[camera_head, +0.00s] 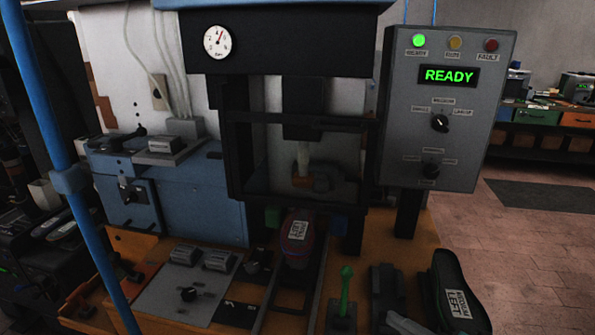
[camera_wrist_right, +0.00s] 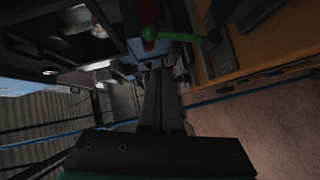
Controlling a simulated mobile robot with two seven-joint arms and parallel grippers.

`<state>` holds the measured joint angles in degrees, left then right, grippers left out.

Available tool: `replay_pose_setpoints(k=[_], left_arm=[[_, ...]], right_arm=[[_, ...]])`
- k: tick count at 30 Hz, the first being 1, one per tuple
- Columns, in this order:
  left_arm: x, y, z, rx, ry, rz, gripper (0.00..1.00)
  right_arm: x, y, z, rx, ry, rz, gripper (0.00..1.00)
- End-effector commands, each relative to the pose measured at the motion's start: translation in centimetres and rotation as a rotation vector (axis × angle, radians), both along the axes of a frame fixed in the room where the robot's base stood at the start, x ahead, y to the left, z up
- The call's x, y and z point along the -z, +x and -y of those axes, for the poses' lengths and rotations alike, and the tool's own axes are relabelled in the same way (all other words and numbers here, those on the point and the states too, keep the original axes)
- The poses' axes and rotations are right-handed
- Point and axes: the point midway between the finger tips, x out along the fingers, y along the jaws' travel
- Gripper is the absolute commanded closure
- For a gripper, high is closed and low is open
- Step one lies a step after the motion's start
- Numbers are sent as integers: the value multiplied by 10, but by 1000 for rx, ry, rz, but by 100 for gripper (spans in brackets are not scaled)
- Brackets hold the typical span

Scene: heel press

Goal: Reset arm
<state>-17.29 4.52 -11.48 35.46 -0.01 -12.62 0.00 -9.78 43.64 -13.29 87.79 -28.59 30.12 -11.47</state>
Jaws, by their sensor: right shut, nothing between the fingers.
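My right gripper (camera_wrist_right: 162,75) is shut and empty in the wrist view, its dark fingers together. In the head view it shows dimly at the lower right (camera_head: 386,280), beside the lever with a green handle (camera_head: 345,288). The green handle also shows beyond the fingertips in the wrist view (camera_wrist_right: 180,37), apart from them. The press (camera_head: 300,110) stands over the bench, with a small orange-brown piece (camera_head: 302,182) inside its frame. A red and blue labelled piece (camera_head: 298,235) sits in front, below the press opening. My left gripper is not in view.
A control box (camera_head: 447,110) reads READY with its green lamp lit. A black labelled shoe-like piece (camera_head: 458,290) is at the bench's right end. A grey panel (camera_head: 185,285) is at the left. A blue pole (camera_head: 65,165) crosses the left side. Open floor (camera_head: 530,235) is on the right.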

Motion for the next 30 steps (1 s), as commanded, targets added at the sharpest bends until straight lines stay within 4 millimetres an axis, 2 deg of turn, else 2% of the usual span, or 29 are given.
replay_pose_setpoints(k=[7,14,20,25,30], left_arm=[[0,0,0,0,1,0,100],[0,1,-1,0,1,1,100],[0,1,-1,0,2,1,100],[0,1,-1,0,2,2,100],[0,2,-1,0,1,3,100]], right_arm=[[3,9,-13,323,173,-133,100],[17,-10,-15,631,334,-347,100],[33,-49,-21,869,455,-587,100],[44,-97,-33,1042,533,-822,100],[47,-142,-47,1159,573,-1024,100]])
